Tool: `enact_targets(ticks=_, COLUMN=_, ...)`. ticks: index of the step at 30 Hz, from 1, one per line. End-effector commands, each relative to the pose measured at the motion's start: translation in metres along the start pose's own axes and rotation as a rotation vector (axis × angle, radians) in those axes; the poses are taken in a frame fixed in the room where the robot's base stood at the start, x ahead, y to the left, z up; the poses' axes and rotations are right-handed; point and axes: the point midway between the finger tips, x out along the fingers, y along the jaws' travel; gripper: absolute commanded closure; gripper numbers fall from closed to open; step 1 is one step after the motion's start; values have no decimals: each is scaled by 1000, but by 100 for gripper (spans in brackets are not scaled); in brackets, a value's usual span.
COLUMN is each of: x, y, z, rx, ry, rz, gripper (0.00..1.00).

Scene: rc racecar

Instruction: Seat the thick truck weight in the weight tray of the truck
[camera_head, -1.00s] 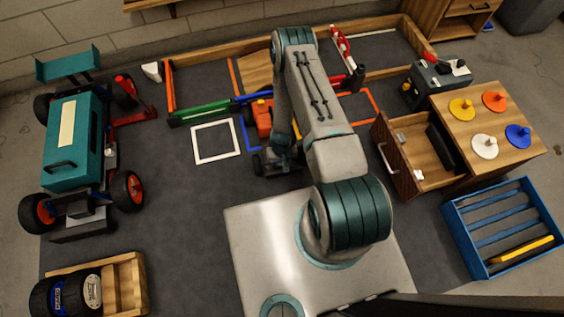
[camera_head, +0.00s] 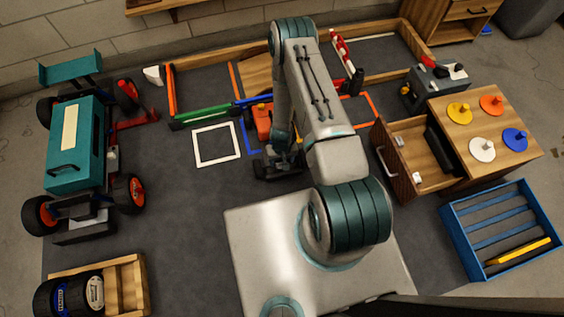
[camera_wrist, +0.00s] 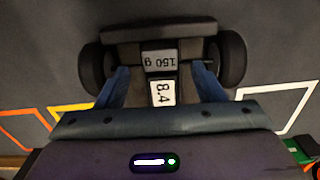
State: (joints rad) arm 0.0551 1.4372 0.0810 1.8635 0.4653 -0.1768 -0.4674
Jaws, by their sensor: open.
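The truck (camera_head: 264,122), orange at one end with dark wheels, stands on the mat left of my arm. My arm hides part of it. In the wrist view the truck's dark end (camera_wrist: 125,32) and two wheels fill the top. I cannot tell which labelled part is the thick weight, nor the tray's edges.
A teal racecar (camera_head: 76,145) stands at the left. An open drawer (camera_head: 425,155) and a cabinet with coloured knobbed discs are right of my arm. A blue slatted crate (camera_head: 470,258) is at lower right. Wooden barriers lie behind the truck.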

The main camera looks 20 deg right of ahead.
Motion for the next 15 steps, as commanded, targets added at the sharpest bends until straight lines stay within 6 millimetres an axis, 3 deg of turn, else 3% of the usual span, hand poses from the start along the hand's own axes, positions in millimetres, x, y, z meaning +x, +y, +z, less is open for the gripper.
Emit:
enact_targets(ticks=1, x=-18, y=0, z=-1, rx=-1, ry=2, rz=0, gripper=38)
enact_targets(ticks=6, x=-51, y=0, z=-1, rx=0, ry=2, rz=1, gripper=38)
enact_targets(ticks=15, x=-82, y=0, z=-3, rx=0, ry=3, rz=-3, gripper=38)
